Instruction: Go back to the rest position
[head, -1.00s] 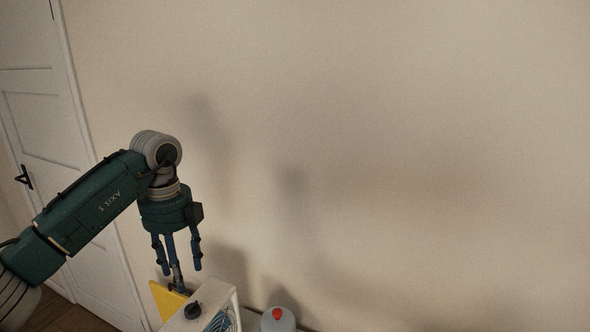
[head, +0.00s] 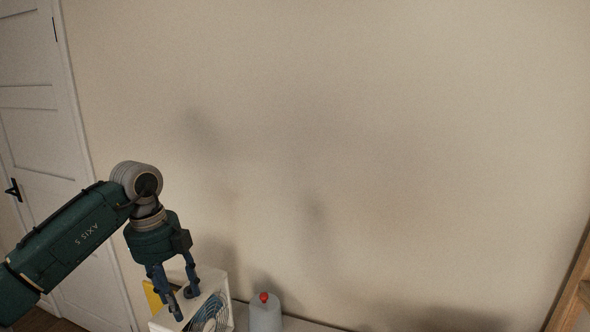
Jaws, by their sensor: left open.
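My left gripper (head: 184,304) hangs fingers-down at the end of the green left arm, in the lower left of the head view. Its blue fingers are apart, with nothing seen between them. In the picture the fingers overlap the white box-shaped fan (head: 221,291); whether they touch it I cannot tell. My right gripper is out of view.
A yellow object (head: 152,299) shows partly behind the gripper. A pale bottle with a red cap (head: 265,312) stands right of the fan against the wall. A white door (head: 45,135) is at left. A wooden frame (head: 573,295) shows at the right edge. The wall area is clear.

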